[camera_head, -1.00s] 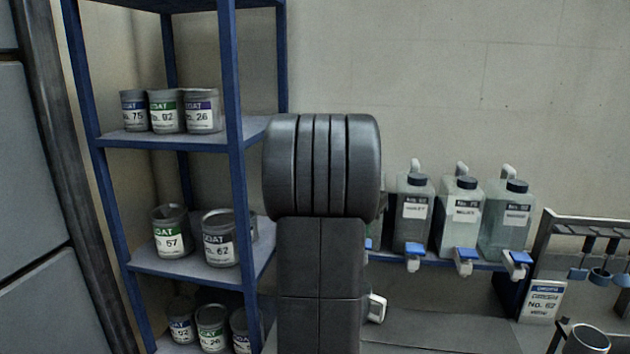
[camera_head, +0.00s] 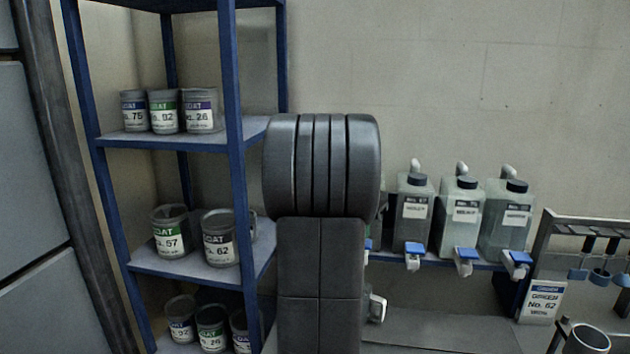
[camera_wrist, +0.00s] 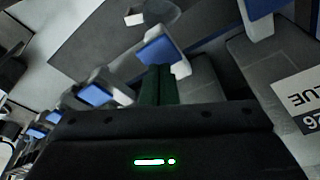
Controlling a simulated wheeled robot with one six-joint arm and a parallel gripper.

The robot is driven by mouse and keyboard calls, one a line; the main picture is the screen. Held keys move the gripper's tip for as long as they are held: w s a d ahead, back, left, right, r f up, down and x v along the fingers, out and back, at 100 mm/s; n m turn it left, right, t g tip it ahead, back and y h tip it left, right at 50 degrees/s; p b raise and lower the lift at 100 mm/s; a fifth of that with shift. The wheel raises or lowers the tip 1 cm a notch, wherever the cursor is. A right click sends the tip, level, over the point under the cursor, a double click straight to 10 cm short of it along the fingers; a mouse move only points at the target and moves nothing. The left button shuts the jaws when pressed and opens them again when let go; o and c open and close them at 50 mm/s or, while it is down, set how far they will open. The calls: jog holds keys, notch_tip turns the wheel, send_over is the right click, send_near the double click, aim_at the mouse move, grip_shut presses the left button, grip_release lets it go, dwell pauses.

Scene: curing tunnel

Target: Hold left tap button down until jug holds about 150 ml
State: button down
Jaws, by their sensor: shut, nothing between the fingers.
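My gripper (camera_wrist: 156,84) is shut and empty, its dark green fingertips at a blue tap button (camera_wrist: 158,51) in the wrist view. Whether they press it or only touch it I cannot tell. Another blue tap button (camera_wrist: 262,7) shows to its right in this tilted, upside-down view. A grey jug (camera_wrist: 152,13) with a pale rim stands on the bench beyond the tap. In the head view only the jug's white handle (camera_head: 377,308) shows beside my arm, which hides the gripper and most of the tap area. The liquid level in the jug cannot be seen.
Bottles with blue taps (camera_head: 414,250) stand on a shelf right of my arm. A blue rack (camera_head: 236,170) with several grey cans is at left. A hook rack (camera_head: 590,228) and a metal cup (camera_head: 588,336) are at far right. The bench front (camera_head: 440,330) is clear.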

jog(key=shift+f, duration=0.15)
jog(key=shift+f+b, duration=0.65)
jog(key=shift+f, duration=0.3)
dwell(6.9)
